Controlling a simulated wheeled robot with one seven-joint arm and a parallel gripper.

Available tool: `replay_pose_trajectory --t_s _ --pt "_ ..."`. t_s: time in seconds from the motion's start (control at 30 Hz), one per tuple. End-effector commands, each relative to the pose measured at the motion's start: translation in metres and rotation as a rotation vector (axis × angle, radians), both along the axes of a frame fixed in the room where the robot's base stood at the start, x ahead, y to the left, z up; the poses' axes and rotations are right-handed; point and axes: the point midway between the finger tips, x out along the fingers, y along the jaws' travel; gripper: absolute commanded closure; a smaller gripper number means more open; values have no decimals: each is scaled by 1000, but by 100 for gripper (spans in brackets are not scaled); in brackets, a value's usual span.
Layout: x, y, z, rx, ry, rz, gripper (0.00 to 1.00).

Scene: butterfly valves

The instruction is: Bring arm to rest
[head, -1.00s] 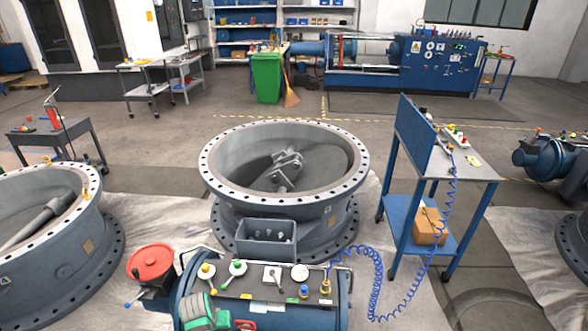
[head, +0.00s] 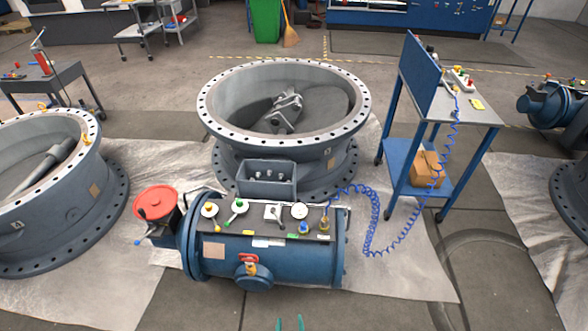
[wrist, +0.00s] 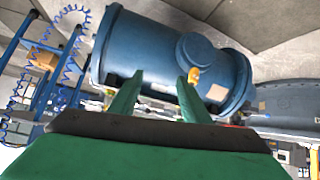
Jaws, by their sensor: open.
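My gripper (head: 290,323) shows only as two green fingertips at the bottom edge of the head view. In the wrist view its two green fingers (wrist: 158,88) stand apart with nothing held between them. The blue actuator cylinder (head: 300,262) lies in front of my gripper, with a red-and-yellow handle (head: 249,260) on its near stub. In the wrist view the cylinder (wrist: 142,52) appears tilted beyond the fingers. I cannot tell the exact gap to it, but in the head view the fingertips look apart from it. The rest of my arm is hidden.
The large grey valve (head: 287,152) stands behind the cylinder. Another valve (head: 60,215) is at left, and a red handwheel (head: 155,203) is at the cylinder's left end. A blue trolley (head: 425,165) with a coiled blue hose (head: 372,220) stands right. The near floor looks clear.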

Motion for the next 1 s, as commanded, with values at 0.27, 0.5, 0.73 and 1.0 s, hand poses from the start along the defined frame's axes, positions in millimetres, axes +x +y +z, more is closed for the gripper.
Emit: replay_pose_trajectory --t_s 0.27,0.5,0.73,1.0 --pt "-81 -16 51 36 -142 -1 57" --pt "-141 -16 118 75 -276 -24 57" --pt "-186 -13 193 108 -401 -68 57" --pt "-207 -13 246 124 -487 -107 57"
